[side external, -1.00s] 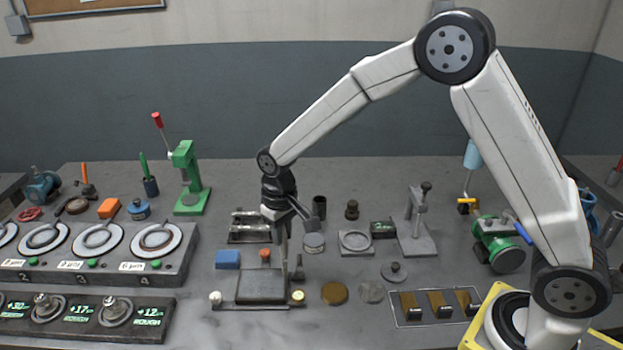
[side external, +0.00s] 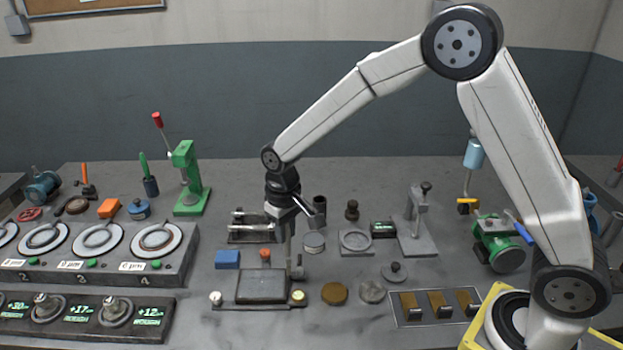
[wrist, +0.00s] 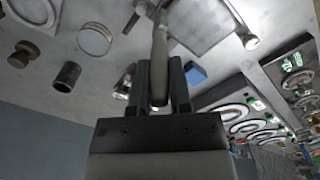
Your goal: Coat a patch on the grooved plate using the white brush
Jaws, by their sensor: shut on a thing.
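My gripper (side external: 290,212) is shut on a slim, pale-handled brush (side external: 288,244), which hangs down nearly upright. In the wrist view the brush (wrist: 160,55) shows between my gripper's two dark fingers (wrist: 160,82). A dark grey rectangular plate (side external: 262,288) lies on a flat base in front of and below the brush. It also shows at the top of the wrist view (wrist: 207,18). I cannot make out grooves or any coating on it.
Two pale knobs (side external: 215,298) (side external: 298,297) flank the plate. A dark pointed piece (side external: 299,270) stands close right of the brush. A blue block (side external: 228,259) and an orange-topped piece (side external: 265,256) stand behind the plate. Round discs (side external: 334,293) lie to its right.

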